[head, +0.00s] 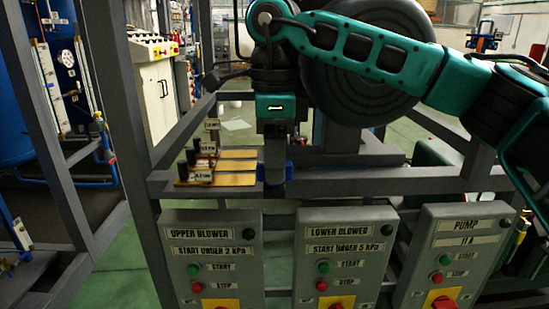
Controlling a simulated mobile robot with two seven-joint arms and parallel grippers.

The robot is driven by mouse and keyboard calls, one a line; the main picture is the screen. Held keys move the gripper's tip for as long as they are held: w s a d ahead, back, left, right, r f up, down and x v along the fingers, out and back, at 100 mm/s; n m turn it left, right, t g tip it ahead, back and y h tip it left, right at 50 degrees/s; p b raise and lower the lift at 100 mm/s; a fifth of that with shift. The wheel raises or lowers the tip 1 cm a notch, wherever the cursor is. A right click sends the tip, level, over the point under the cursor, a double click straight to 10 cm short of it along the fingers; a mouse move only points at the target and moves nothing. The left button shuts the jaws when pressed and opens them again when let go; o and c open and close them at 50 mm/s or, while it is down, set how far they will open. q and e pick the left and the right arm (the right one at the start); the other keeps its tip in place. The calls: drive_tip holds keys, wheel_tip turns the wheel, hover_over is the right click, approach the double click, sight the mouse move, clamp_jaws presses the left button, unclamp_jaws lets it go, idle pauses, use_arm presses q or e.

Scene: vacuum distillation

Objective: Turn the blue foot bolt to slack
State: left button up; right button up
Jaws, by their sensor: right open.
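My right gripper (275,178) comes in from the upper right, pointing down, with its fingers over the frame's crossbar above the lower blower box. It is open, though the gap between the fingers is hard to see from here. My left gripper is out of view.
Yellow plates (236,179) with black knobs and labels lie left of the gripper. Below stand the upper blower box (212,262), lower blower box (344,262) and pump box (466,240). Grey frame posts (118,120) rise at left. A large dark round body stands behind my arm.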

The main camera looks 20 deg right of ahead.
clamp_jaws()
idle(0.3)
